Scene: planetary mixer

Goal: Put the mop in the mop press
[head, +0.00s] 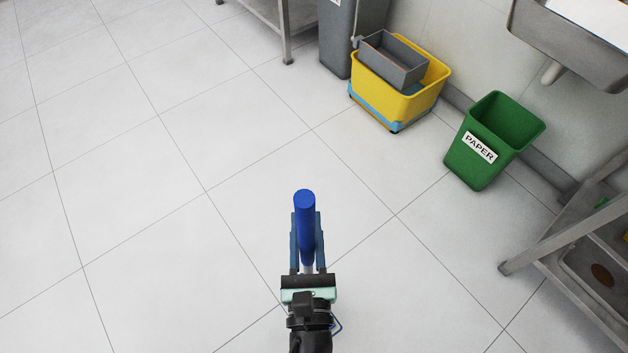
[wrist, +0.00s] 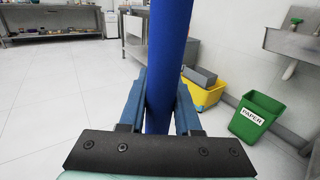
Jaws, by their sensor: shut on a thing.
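My gripper (head: 306,240) is shut on the blue handle of the mop (head: 304,205), at the bottom middle of the head view. The handle stands about upright between the fingers and also fills the middle of the wrist view (wrist: 168,60). The mop's head is hidden in both views. The mop press (head: 392,62) is a grey open box set on top of a yellow bucket (head: 388,102), at the top right against the wall. My gripper and the mop are well apart from it, with open floor between.
A green paper bin (head: 462,165) stands right of the bucket. A grey bin (head: 337,40) stands to its left. A metal sink (head: 580,45) hangs on the wall, and a metal table (head: 575,245) is at the right. The tiled floor (head: 130,170) at left is clear.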

